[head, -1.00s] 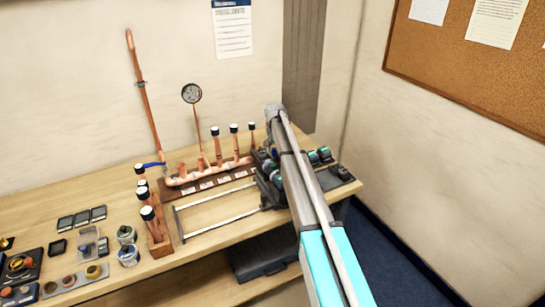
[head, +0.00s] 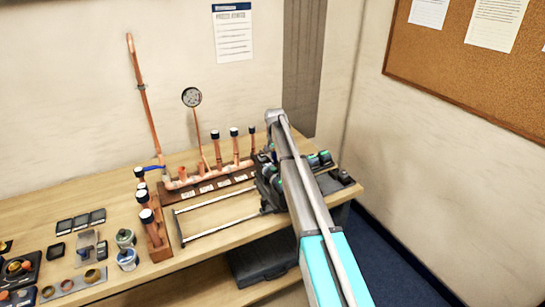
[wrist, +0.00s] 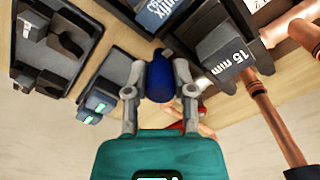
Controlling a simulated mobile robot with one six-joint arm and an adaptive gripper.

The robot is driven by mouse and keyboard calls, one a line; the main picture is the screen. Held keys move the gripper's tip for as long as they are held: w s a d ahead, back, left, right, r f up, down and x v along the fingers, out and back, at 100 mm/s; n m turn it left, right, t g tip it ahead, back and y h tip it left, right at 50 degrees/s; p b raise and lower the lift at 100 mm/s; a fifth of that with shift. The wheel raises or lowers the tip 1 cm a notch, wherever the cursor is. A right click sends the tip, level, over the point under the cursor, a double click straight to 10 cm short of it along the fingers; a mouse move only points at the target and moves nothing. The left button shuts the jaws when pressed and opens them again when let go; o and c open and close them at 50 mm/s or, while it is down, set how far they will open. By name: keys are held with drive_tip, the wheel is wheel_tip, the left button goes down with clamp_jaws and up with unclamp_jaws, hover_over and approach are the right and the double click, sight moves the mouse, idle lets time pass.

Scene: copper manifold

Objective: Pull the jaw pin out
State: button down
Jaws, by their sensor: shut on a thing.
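My gripper (wrist: 159,72) shows in the wrist view with its two grey fingers shut on a dark blue rounded knob (wrist: 161,84), which I take to be the head of the jaw pin. The rest of the pin is hidden, so I cannot tell how deep it sits. A dark block marked 15 mm (wrist: 226,56) is to the right of the fingers. In the head view my own arm covers the gripper and the pin.
Copper pipes (wrist: 270,118) stand close on the right in the wrist view. Dark holders (wrist: 55,45) are at left. In the head view, the copper manifold (head: 205,176) and a pressure gauge (head: 191,97) are left of my arm. Jars (head: 127,258) stand near the bench's front.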

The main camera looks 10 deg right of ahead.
drive_tip(key=shift+d, duration=0.15)
drive_tip(key=shift+w+d, duration=0.25)
drive_tip(key=shift+d, duration=0.6)
drive_tip(key=shift+w+d, duration=0.25)
drive_tip(key=shift+d, duration=0.55)
drive_tip(key=shift+w+d, duration=0.25)
drive_tip(key=shift+d, duration=0.6)
drive_tip(key=shift+c, duration=2.3)
unclamp_jaws()
drive_tip(key=shift+d+f, duration=0.1)
drive_tip(key=shift+d, duration=0.1)
drive_tip(key=shift+a, duration=0.15)
drive_tip(key=shift+w, duration=0.1)
